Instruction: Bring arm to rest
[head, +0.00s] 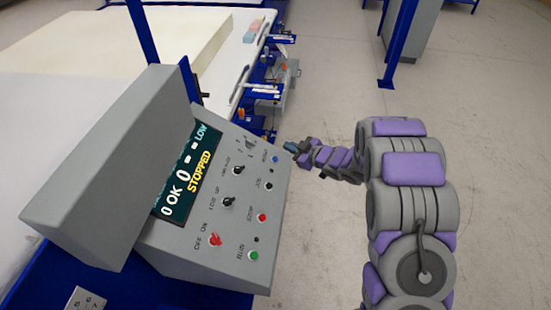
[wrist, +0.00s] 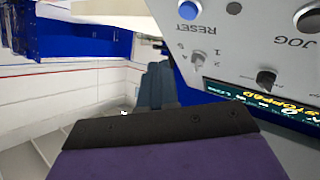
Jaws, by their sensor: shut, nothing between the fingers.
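My arm, purple and grey, reaches up from the bottom right in the head view and bends left toward the control panel. My gripper (head: 292,147) is at its far end, just right of the panel's upper right edge. It looks shut and empty, and seems apart from the panel. In the wrist view the gripper (wrist: 157,85) points ahead beside the panel's face. The grey control panel (head: 185,245) has a display (head: 187,172) reading STOPPED, with knobs and coloured buttons. The panel fills the upper right of the wrist view (wrist: 240,45), its lettering upside down.
A white table (head: 225,85) with a large pale foam block (head: 130,40) lies behind the panel. Blue frame parts and clamps (head: 265,90) line its right edge. A blue post (head: 400,45) stands at the upper right. Grey floor (head: 490,130) is clear to the right.

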